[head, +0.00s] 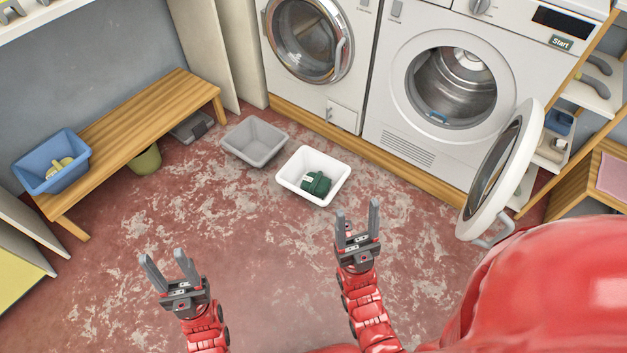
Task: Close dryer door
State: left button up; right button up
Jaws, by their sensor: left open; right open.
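The dryer (411,126) is the white machine at the upper right, with a round opening that shows an empty-looking metal drum (453,84). Its round door (500,172) is swung wide open to the right, with a grey handle (494,237) at its lower edge. My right gripper (357,219) is open and empty, above the floor to the left of the door and apart from it. My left gripper (168,268) is open and empty at the lower left, far from the dryer.
A washer (312,91) with its door shut stands left of the dryer. A white basin (334,163) with a green item and a grey basin (254,143) are on the floor. A wooden bench (138,122) with a blue basin (51,161) stands at left. Shelves (590,95) are at right.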

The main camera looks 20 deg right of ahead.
aim_at(525, 124)
jog(key=k+l+z, duration=0.2)
jog(key=z, duration=0.2)
jog(key=k+l+z, duration=0.65)
jog(key=z, duration=0.2)
jog(key=i+l+u, duration=0.1)
jog(key=i+l, duration=0.15)
jog(key=i, duration=0.1)
